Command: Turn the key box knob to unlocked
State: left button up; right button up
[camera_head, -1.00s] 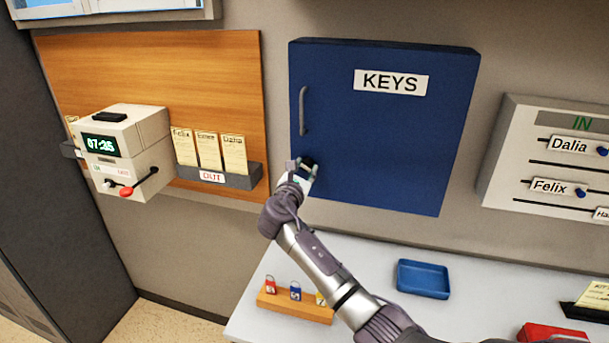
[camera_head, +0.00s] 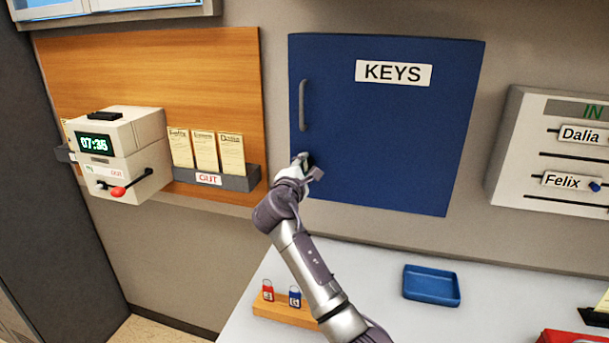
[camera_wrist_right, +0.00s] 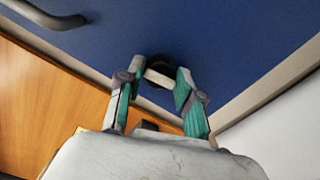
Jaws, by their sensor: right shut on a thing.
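The blue key box (camera_head: 395,130) with its KEYS label hangs on the wall, its door shut and a grey handle (camera_head: 302,105) on the door's left side. My right gripper (camera_head: 306,165) is at the door's lower left, below the handle. In the right wrist view the dark round knob (camera_wrist_right: 158,67) with a pale bar across it sits between the two fingers of my right gripper (camera_wrist_right: 160,85), which is shut on it. In the head view the gripper mostly hides the knob. I cannot read any lock marking. My left gripper is not in view.
A time clock (camera_head: 120,150) and a card rack (camera_head: 215,178) are on the left by a wooden board. Below are a blue tray (camera_head: 431,285) and a wooden stand (camera_head: 285,311) with small padlocks on a white table. An IN board (camera_head: 550,150) is at right.

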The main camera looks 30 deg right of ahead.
jog(key=shift+m+b, duration=0.45)
jog(key=shift+m, duration=0.25)
jog(key=o, duration=1.2)
jog(key=shift+c, duration=0.2)
jog(key=v, duration=1.2)
jog(key=shift+f, duration=0.1)
